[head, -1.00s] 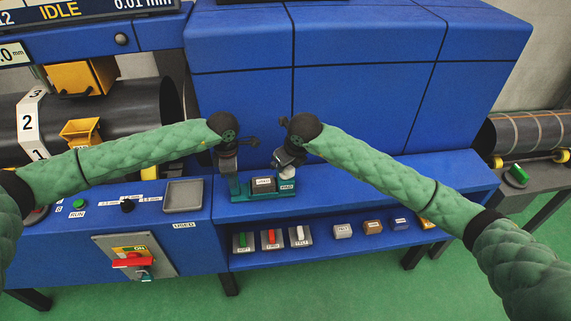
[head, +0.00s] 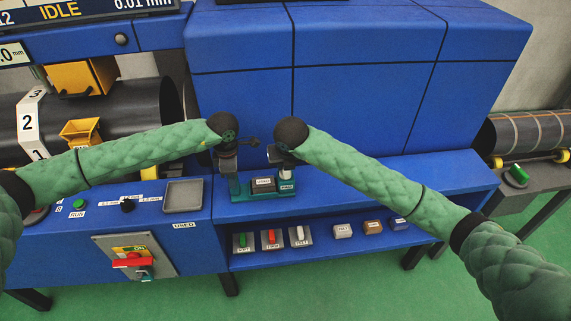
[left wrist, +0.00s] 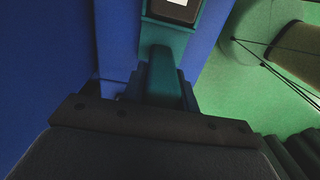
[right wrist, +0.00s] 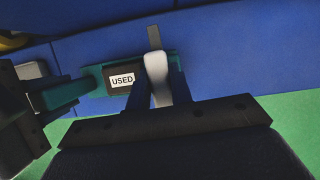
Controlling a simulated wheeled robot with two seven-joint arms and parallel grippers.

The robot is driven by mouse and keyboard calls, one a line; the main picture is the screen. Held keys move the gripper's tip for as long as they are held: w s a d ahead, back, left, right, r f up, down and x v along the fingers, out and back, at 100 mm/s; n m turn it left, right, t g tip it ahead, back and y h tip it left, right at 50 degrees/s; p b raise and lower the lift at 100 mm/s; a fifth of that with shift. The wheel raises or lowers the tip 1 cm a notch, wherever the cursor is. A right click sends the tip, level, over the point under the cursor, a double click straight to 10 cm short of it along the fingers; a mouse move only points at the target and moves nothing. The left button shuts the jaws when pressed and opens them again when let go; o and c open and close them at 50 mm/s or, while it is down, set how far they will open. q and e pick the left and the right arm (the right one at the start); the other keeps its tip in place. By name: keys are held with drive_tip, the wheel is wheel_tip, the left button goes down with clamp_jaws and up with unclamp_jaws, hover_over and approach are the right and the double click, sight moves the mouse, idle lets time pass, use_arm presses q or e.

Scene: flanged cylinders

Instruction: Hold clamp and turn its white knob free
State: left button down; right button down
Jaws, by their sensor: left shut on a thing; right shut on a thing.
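The teal clamp (head: 240,195) stands on the blue ledge with a dark block (head: 263,184) on its base; the block's label reads USED in the right wrist view (right wrist: 122,80). My right gripper (head: 284,160) is at the clamp's right end. The white knob (right wrist: 157,67) sits between its fingers in the right wrist view, and it is shut on it. In the head view the gripper largely hides the knob.
A grey tray (head: 183,195) lies on the ledge to the left. Several switches (head: 271,239) and small labelled blocks (head: 343,231) sit on the lower shelf. A red-handled switch (head: 133,262) is on the front panel. The blue ledge right of the clamp is clear.

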idle(0.3)
drive_tip(key=c, duration=1.2)
unclamp_jaws()
drive_tip(key=shift+c, duration=0.2)
drive_tip(key=v, duration=1.2)
use_arm(q)
drive_tip(key=c, duration=1)
unclamp_jaws()
use_arm(e)
drive_tip(key=shift+a, duration=0.1)
